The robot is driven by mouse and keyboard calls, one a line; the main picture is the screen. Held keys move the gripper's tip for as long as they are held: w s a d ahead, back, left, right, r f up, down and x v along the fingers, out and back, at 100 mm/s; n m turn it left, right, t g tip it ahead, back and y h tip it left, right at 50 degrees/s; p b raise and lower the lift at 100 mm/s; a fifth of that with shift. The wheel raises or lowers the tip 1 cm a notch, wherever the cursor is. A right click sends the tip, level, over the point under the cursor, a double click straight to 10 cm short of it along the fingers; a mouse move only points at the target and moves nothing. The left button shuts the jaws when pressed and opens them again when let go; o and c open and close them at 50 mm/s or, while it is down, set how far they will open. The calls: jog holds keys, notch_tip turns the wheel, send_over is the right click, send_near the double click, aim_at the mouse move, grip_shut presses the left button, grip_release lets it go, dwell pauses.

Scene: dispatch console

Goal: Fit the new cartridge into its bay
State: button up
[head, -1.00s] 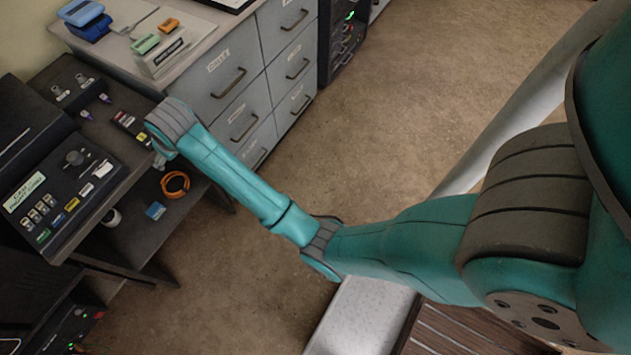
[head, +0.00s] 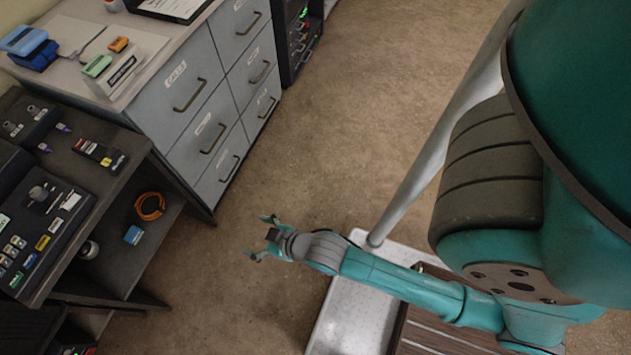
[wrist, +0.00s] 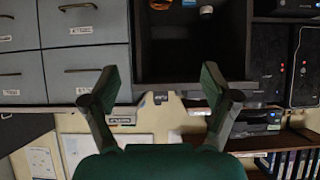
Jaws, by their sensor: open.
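My gripper (head: 259,238) is open and empty, over bare floor between the console and my base; the wrist view shows its two fingers (wrist: 158,80) spread with nothing between them. The dark console (head: 75,206) at the left carries several small coloured blocks and a labelled strip (head: 98,152). A green block (head: 97,66) and an orange block (head: 118,44) lie on the cabinet top by a small pale box (head: 122,74). I cannot tell which piece is the new cartridge or which slot is its bay. My gripper is well apart from all of them.
The grey drawer cabinet (head: 190,93) stands behind the console, its drawers shut. Blue items (head: 28,44) lie on top. An orange ring (head: 150,206) and a blue box (head: 133,235) sit on the shelf under the console. Open floor (head: 350,110) lies to the right.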

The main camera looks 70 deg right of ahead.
jog(key=s+r+t, duration=0.3)
jog(key=s+r, duration=1.2)
jog(key=s, duration=0.4)
jog(key=shift+s+t, duration=0.2)
jog(key=shift+t, duration=0.1)
jog(key=shift+o, duration=0.4)
jog(key=shift+s+a+r, duration=0.1)
jog(key=shift+s+r, duration=0.15)
jog(key=shift+r, duration=0.25)
